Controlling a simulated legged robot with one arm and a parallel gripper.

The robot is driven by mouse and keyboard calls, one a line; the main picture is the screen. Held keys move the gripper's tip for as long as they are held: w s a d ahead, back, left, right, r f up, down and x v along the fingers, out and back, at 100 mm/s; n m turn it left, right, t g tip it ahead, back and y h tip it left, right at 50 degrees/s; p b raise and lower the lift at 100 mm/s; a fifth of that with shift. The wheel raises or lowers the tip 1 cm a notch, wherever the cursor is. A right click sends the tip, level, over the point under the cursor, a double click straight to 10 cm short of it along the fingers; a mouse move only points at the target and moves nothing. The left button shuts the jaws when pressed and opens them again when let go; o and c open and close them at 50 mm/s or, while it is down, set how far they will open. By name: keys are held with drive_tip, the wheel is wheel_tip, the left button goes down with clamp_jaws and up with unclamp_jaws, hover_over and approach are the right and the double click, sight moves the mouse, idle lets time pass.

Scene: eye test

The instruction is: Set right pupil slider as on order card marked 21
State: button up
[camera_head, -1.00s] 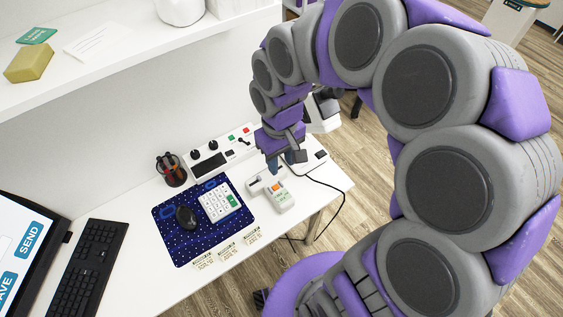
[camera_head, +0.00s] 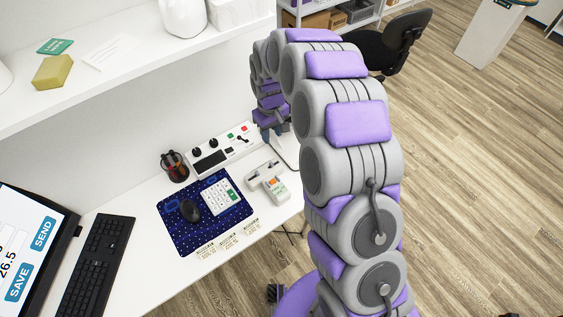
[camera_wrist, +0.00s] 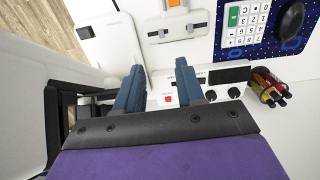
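A white handheld meter (camera_head: 270,183) with an orange button and a wide head bar lies on the desk; the wrist view shows its slotted bar (camera_wrist: 177,32) with small grey sliders. I cannot read their settings. Three order cards (camera_head: 228,240) lie along the desk's front edge; their numbers are too small to read. My gripper (camera_head: 278,133) is at the right end of the control panel, apart from the meter. In the wrist view, its blue fingers (camera_wrist: 159,68) stand apart with nothing held between them.
The control panel (camera_head: 212,157) has knobs, a display and coloured buttons. A blue mat (camera_head: 181,232) bears a keypad (camera_head: 222,197) and mouse (camera_head: 189,210). A pen cup (camera_head: 174,166), keyboard (camera_head: 95,265) and monitor (camera_head: 30,240) stand left. A shelf (camera_head: 130,75) overhangs the desk.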

sight(273, 164)
wheel_tip(273, 164, down, 17)
drive_tip(key=b, duration=0.2)
drive_tip(key=shift+a+f+b, duration=0.1)
drive_tip(key=shift+f+b, duration=0.05)
drive_tip(key=shift+b, duration=0.2)
clamp_jaws()
idle(0.3)
idle(1.1)
